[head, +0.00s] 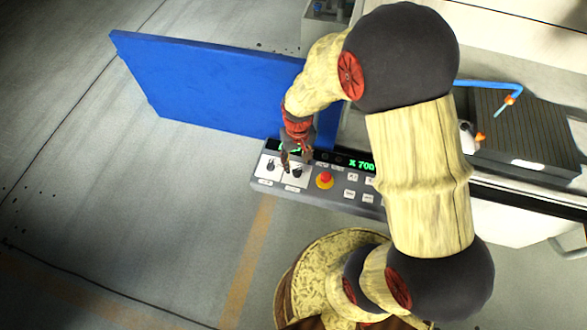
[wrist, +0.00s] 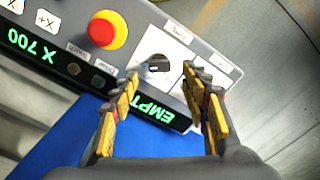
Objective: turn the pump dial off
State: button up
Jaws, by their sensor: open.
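The control panel (head: 333,197) carries two dials on white plates side by side. The left dial (head: 270,166) and the right dial (head: 297,171) are black knobs; their labels are too small to read, so I cannot tell which is the pump dial. My gripper (head: 296,160) is open just above the right dial. In the wrist view the panel is upside down, and that same dial (wrist: 157,66) shows between the open fingertips (wrist: 163,78), apparently untouched. The other dial is mostly hidden behind the right-hand finger.
A red emergency button (head: 324,180) on a yellow base sits right of the dials. White keys and a green display reading X 700 (head: 361,164) lie further right. A blue board (head: 210,85) stands behind the panel. The floor at left is clear.

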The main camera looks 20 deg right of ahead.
aim_at(297, 170)
notch_tip(297, 170, down, 5)
jog(key=shift+f+b, duration=0.15)
jog(key=shift+b, duration=0.3)
jog(key=shift+c, duration=1.4)
jog(key=c, duration=0.7)
jog(key=shift+c, duration=0.7)
jog(key=shift+n, duration=0.3)
jog(key=n+p, duration=0.1)
jog(key=n, duration=0.3)
jog(key=shift+n, duration=0.3)
jog(key=n+p, duration=0.1)
jog(key=n, duration=0.4)
jog(key=shift+n, duration=0.4)
